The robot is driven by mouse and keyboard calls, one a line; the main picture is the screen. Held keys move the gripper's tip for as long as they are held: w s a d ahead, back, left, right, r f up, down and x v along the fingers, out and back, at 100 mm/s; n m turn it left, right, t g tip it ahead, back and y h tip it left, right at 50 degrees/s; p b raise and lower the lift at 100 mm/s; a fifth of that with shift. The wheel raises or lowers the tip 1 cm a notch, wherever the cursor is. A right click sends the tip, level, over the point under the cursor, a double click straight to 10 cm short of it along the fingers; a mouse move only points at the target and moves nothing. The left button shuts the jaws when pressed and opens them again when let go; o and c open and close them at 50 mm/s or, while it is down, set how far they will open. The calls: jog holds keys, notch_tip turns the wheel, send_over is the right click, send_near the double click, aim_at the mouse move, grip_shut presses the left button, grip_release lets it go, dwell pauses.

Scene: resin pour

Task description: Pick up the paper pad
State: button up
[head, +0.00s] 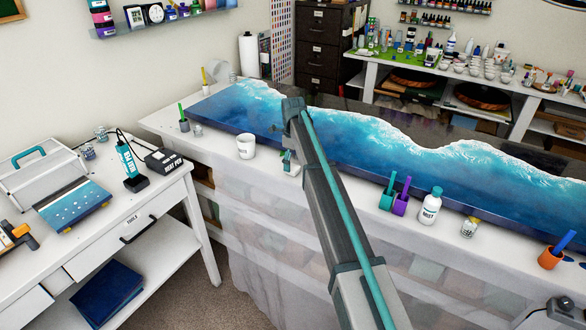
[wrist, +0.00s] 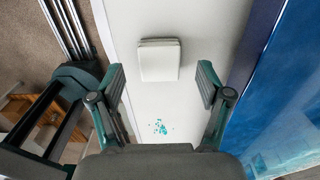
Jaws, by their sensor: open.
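The paper pad (wrist: 160,60) is a small white square block in the wrist view. It lies flat on the white table surface, slightly above the picture's middle. My gripper (wrist: 161,84) is open, one finger to each side of the pad's near end in that picture, with clear gaps. Nothing is between the fingers' pads in contact. In the head view my gripper (head: 288,158) points down over the front strip of the table, mostly hidden by my arm. A small white patch shows just beside it there; I cannot tell if it is the pad.
A blue wave resin panel (head: 345,125) lies along the table, to the right in the wrist view. A white cup (head: 246,146) stands left of my gripper. A white bottle (head: 430,206) and purple cup (head: 400,204) stand to the right. Teal specks mark the table near the pad.

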jog(key=shift+f, duration=1.2)
jog(key=c, duration=0.8)
jog(key=shift+c, duration=0.2)
jog(key=shift+r, duration=0.1)
jog(key=shift+r, duration=1.35)
jog(key=s+d+r+b, duration=0.4)
jog(key=s+d+r, duration=0.4)
jog(key=s+r, duration=0.2)
jog(key=shift+s+b, duration=0.4)
jog(key=shift+s, duration=0.35)
